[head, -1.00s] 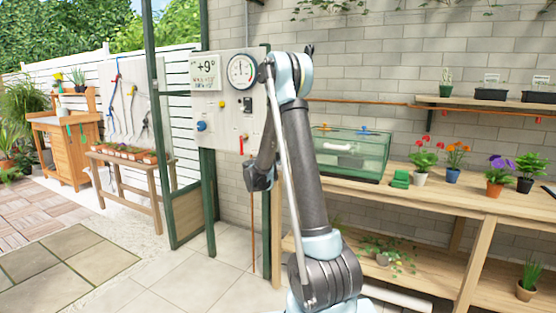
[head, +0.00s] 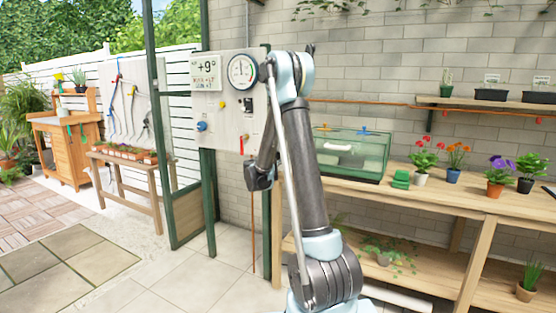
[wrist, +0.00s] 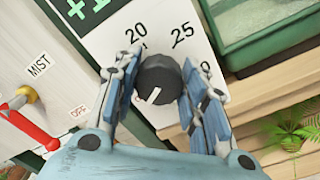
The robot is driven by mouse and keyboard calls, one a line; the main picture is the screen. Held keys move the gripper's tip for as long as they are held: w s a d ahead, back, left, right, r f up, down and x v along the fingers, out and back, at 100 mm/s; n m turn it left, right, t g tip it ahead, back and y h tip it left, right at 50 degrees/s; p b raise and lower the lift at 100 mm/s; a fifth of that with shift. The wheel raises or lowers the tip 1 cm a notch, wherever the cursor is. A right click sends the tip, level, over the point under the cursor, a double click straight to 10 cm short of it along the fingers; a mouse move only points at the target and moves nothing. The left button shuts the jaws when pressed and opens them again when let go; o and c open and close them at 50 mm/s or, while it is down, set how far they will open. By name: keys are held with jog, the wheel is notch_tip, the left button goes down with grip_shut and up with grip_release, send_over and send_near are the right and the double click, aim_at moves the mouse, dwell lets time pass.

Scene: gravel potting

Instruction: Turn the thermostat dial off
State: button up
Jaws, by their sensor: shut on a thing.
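The thermostat dial (wrist: 158,80) is a round black knob on a white plate in the wrist view. Numbers 20 and 25 show above it, and another number to its right is partly hidden. Its white pointer mark faces the lower left of the picture. My gripper (wrist: 161,72) has its two blue-padded fingers on either side of the knob, shut on it. The plate below the dial is partly covered by my gripper. In the head view my arm stands in front of the right side of the control panel (head: 229,132), and I cannot make out the dial there.
In the wrist view a red lever (wrist: 30,126) and a brass-coloured knob (wrist: 27,94) sit left of the dial, near a MIST label. A glass case (head: 352,153) stands on the wooden bench right of my arm. Paved floor lies open at the left.

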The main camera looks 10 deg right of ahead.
jog(key=shift+d+f, duration=0.1)
jog(key=shift+d, duration=0.05)
jog(key=o, duration=1.1)
jog(key=v, duration=1.2)
jog(key=shift+w, duration=0.1)
